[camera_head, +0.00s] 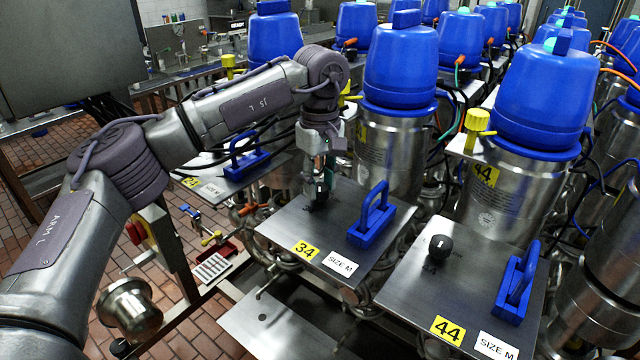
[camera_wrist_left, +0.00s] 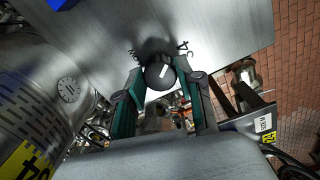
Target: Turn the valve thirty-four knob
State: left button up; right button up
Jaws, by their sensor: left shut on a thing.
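The valve thirty-four plate (camera_head: 290,225) is a flat metal sheet with a yellow "34" label (camera_head: 305,250) and a blue handle (camera_head: 372,213). My left gripper (camera_head: 318,190) reaches down onto the far left part of this plate. In the left wrist view the black round knob (camera_wrist_left: 160,74) with a white pointer line sits between the green-sided fingertips of my left gripper (camera_wrist_left: 161,80), which are shut on it. Letters or digits are printed on the plate around the knob, partly too small to read. In the head view the gripper mostly hides the knob. My right gripper is not in view.
The neighbouring "44" plate (camera_head: 410,290) at the right carries its own black knob (camera_head: 440,247) and blue handle (camera_head: 517,284). Blue-capped valve bodies (camera_head: 400,65) stand closely behind the plates. Another blue handle (camera_head: 246,157) is left of my gripper. Brick floor (camera_head: 190,325) shows at lower left.

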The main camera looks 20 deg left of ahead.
aim_at(320, 186)
pick_arm(q)
jog(key=n+b, duration=0.1)
jog(key=n, duration=0.5)
jog(key=shift+n, duration=0.3)
jog(key=n, duration=0.5)
jog(key=shift+n+b, duration=0.4)
jog(key=o, duration=1.1)
jog(key=shift+o, duration=0.2)
jog(key=shift+r, duration=0.1)
notch_tip(320, 186, up, 12)
